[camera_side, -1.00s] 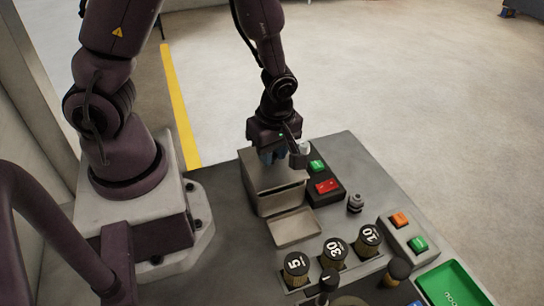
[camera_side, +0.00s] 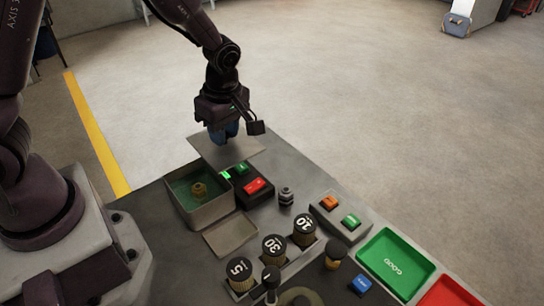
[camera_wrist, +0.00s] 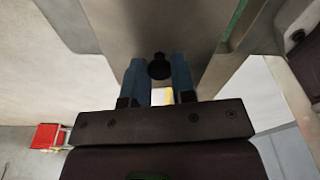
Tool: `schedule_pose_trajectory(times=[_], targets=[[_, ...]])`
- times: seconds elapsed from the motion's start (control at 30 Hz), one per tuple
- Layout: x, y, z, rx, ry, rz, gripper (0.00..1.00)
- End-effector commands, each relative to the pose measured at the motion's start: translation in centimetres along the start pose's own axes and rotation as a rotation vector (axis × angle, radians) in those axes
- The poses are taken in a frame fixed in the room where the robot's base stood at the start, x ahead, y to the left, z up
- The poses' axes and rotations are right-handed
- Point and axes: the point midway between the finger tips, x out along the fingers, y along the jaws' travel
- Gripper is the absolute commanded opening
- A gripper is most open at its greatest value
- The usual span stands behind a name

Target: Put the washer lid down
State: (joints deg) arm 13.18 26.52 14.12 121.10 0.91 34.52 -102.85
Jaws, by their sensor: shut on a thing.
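The washer lid (camera_side: 226,153) is a flat grey plate. It hangs in the air above and behind the washer, apart from it. My gripper (camera_side: 224,132) has blue fingers and is shut on the lid's knob. In the wrist view the dark knob (camera_wrist: 160,67) sits between the fingers, and the lid (camera_wrist: 150,22) spreads beyond them. The washer (camera_side: 207,211) is an open grey box with a green inside. A brass-coloured part (camera_side: 199,190) stands inside it. The knob is hidden in the side view.
A shallow grey tray (camera_side: 230,236) lies in front of the washer. To its right are a red and green button box (camera_side: 257,193), a dark knobbed post (camera_side: 286,196) and another button box (camera_side: 341,218). Numbered cylinders (camera_side: 274,249) stand in front. A green GOOD tray (camera_side: 396,264) is at right.

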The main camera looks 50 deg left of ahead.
Motion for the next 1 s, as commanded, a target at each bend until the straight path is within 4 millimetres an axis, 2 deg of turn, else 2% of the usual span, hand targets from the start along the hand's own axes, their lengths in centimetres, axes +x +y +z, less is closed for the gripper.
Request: schedule_pose_trajectory(times=[0.37, 0.5, 0.7, 0.87, 1.0], targets=[[3.4, 8.2, 1.9, 0.008, 0.0, 0.0, 0.0], [5.8, 10.6, 2.6, 0.007, 0.0, -0.004, 0.0], [8.3, 12.9, 3.3, 0.009, -0.001, 0.001, 0.0], [9.2, 13.7, 3.6, 0.008, -0.001, 0.001, 0.0], [11.2, 13.8, 3.8, 0.008, 0.0, -0.002, 0.0]])
